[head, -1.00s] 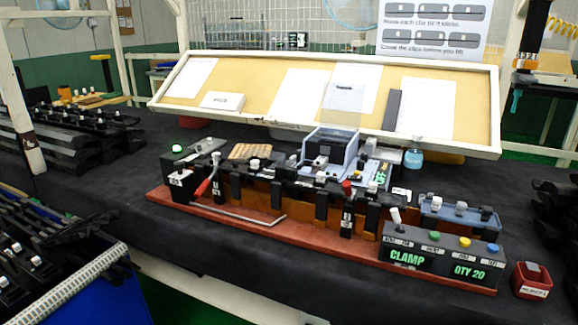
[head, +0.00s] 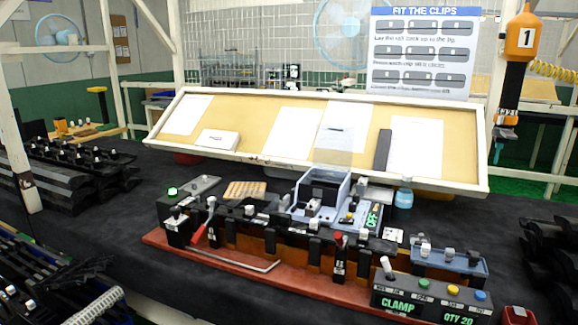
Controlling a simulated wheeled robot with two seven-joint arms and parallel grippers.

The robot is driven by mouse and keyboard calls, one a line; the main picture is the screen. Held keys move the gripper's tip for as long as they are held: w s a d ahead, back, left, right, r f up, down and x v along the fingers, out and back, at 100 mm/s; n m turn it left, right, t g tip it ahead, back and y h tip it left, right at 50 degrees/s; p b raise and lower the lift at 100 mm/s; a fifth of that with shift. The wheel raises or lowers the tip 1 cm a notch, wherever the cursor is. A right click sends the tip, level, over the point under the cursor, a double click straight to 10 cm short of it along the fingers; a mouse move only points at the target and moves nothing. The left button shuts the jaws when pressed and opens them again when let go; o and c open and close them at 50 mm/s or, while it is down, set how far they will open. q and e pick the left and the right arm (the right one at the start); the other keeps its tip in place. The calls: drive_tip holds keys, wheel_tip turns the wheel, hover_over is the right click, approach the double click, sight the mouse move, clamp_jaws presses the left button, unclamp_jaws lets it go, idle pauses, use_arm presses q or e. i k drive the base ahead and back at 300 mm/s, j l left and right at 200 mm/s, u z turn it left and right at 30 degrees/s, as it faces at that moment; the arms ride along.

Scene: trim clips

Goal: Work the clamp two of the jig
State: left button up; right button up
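The jig stands on a long red base (head: 290,282) on the dark table, with a row of black clamp blocks along an orange-brown strip. At its left end a lever with a red grip (head: 199,234) leans down to the left. Right of the middle, a second clamp with a red top (head: 338,238) stands upright over a black labelled post (head: 339,268). The clamp labels are too small to read surely. A control box (head: 425,303) at the right end reads CLAMP and QTY 20. Neither of my grippers is in view.
A bent metal rod (head: 245,262) lies along the jig's front. A blue-grey device (head: 322,195) and a bottle (head: 404,195) stand behind it. A red bin (head: 517,315) is at the lower right. Black trim parts (head: 70,165) lie at the left.

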sight(341, 242)
drive_tip(key=i+l+u, duration=0.1)
drive_tip(key=i+l, duration=0.3)
drive_tip(key=l, duration=0.25)
drive_tip(key=i+l+u, duration=0.15)
drive_tip(key=l, duration=0.2)
drive_tip(key=i, duration=0.05)
